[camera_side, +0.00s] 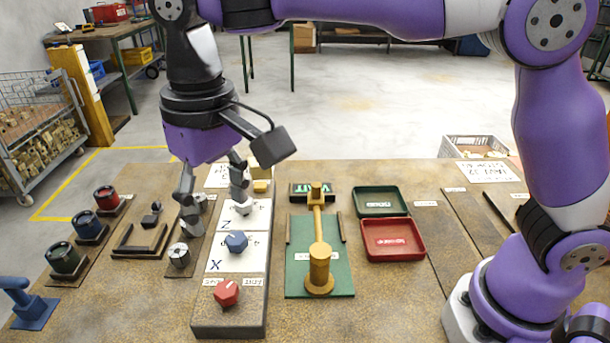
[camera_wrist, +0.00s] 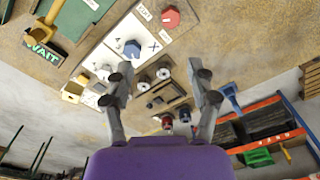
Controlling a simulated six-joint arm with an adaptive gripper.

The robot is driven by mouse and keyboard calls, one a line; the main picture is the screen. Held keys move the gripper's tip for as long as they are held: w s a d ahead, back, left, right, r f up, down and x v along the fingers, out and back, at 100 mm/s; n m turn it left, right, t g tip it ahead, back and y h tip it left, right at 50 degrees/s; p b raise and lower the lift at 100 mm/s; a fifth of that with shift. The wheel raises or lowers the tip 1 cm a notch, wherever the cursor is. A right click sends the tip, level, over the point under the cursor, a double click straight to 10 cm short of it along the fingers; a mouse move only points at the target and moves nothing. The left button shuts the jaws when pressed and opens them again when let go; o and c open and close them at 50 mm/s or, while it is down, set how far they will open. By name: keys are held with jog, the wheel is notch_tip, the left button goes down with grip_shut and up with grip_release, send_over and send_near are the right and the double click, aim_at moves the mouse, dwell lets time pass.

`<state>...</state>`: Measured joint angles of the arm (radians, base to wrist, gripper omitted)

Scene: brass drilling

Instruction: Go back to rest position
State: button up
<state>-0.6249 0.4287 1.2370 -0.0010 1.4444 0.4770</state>
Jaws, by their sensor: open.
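My gripper (camera_side: 212,190) hangs above the left part of the workbench, its two grey fingers apart with nothing between them. In the wrist view my gripper (camera_wrist: 162,95) also shows spread and empty. Below and beside it is a long panel block with a red knob (camera_side: 227,292), a blue knob (camera_side: 236,242) marked X and a grey knob (camera_side: 243,206) by a Z mark. The fingers partly cover the back of this panel. A small grey cylinder (camera_side: 179,255) stands on the bench just below the left finger. I cannot tell whether the fingertips touch anything.
A green board (camera_side: 297,262) bears a brass-coloured piece (camera_side: 320,262). Green (camera_side: 380,190) and red trays (camera_side: 393,257) lie to its right. Red, blue and green round containers line the left, near a blue clamp-like part (camera_side: 34,306). A "WAIT" sign (camera_wrist: 42,52) shows in the wrist view.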

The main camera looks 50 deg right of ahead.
jog(key=s+d+r+m+t, duration=0.1)
jog(key=s+d+r+t, duration=0.15)
jog(key=d, duration=0.95)
jog(key=s+d+f+t, duration=0.2)
jog(key=s+d+f, duration=0.1)
jog(key=s+d, duration=0.4)
jog(key=d, duration=0.3)
jog(key=shift+s+f+m+t, duration=0.3)
jog(key=shift+f+m+t, duration=0.05)
jog(key=shift+m, duration=0.05)
jog(key=shift+o, duration=0.2)
